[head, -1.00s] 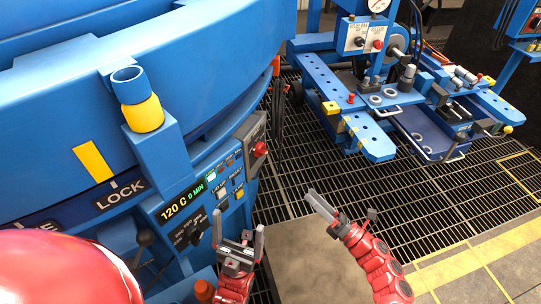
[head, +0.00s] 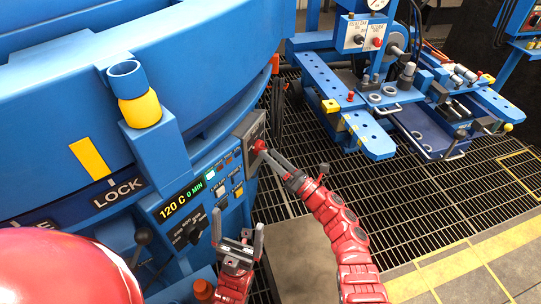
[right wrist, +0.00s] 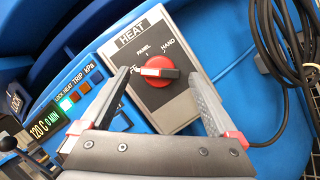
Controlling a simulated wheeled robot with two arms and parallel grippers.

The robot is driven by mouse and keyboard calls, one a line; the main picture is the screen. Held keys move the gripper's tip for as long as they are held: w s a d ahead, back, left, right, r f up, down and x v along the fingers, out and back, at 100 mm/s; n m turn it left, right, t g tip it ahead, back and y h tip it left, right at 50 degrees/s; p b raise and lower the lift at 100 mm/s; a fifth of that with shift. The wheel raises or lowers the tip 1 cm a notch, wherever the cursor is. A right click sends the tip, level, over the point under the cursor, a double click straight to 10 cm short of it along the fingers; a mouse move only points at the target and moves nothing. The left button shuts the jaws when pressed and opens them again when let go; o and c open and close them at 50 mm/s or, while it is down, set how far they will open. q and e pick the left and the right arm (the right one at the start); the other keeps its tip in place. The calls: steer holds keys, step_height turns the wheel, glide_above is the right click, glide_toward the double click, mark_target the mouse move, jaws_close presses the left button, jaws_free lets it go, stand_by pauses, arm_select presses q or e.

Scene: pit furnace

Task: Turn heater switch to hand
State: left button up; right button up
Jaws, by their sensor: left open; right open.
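PANEL is printed above the knob and HAND at upper right; a third label at left is partly hidden by a finger. The bar lies roughly level in the right wrist view. In the head view the knob (head: 260,145) sits at the control box's right end. My right gripper (head: 270,156) is open, its fingers on either side of the knob; contact is unclear. My left gripper (head: 238,226) is open and empty, below the control panel.
The blue furnace wall (head: 200,60) rises behind the control box. A display (head: 181,206) reads 120 C 0 MIN, with small buttons beside it. Dark cables (right wrist: 287,50) hang right of the switch. A blue cart (head: 375,140) stands on the grating at right.

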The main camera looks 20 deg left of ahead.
steer(key=shift+w+a+r, duration=0.1)
steer(key=shift+w+a, duration=0.05)
steer(key=shift+a, duration=0.3)
steer(key=shift+c, duration=0.2)
